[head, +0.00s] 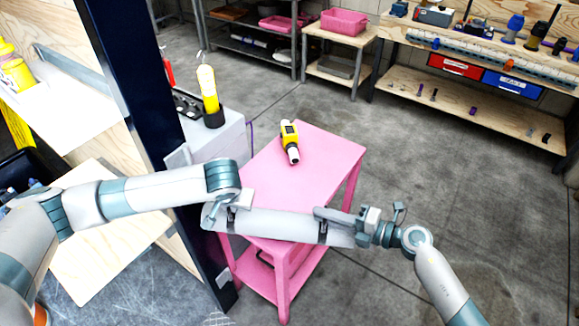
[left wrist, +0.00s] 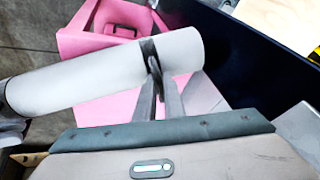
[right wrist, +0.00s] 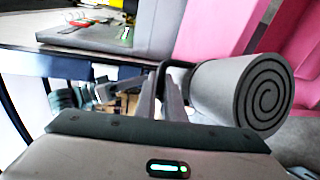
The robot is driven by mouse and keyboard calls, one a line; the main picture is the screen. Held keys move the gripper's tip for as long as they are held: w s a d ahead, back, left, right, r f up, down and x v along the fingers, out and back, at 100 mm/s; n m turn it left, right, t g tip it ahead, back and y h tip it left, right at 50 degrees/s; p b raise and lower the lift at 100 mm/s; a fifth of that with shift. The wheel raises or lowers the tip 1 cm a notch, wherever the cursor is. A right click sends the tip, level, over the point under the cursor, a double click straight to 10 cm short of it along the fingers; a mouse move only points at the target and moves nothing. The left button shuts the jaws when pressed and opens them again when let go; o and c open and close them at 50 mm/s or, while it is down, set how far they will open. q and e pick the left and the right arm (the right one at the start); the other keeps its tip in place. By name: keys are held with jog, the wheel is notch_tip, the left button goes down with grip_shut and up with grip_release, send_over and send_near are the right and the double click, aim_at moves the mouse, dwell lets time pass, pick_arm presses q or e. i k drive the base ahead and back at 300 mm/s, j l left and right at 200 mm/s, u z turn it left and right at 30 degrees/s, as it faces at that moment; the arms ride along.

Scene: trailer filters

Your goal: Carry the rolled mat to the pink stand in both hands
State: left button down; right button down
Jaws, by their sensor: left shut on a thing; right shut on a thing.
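The rolled mat (head: 275,224) is a light grey roll with dark straps, held level across the near end of the pink stand (head: 318,150). My left gripper (head: 232,212) is shut on the mat near its left end, at a strap. My right gripper (head: 325,222) is shut on it near its right end. In the left wrist view the fingers (left wrist: 160,88) close at the dark strap of the mat (left wrist: 100,72). In the right wrist view the mat's spiral end (right wrist: 262,92) shows beside the fingers (right wrist: 163,88). Whether the mat touches the stand cannot be told.
A yellow and black tool (head: 290,142) lies on the stand's top. A dark blue post (head: 135,90) rises close by my left arm. A grey cabinet with a yellow torch-like item (head: 208,90) stands behind. Open concrete floor (head: 450,190) lies to the right.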

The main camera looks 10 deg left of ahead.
aim_at(299, 191)
jog(key=i+l+u, duration=0.3)
jog(key=l, duration=0.35)
jog(key=i+l+u, duration=0.15)
jog(key=l, duration=0.2)
jog(key=i+l+u, duration=0.15)
jog(key=l, duration=0.2)
jog(key=i, duration=0.05)
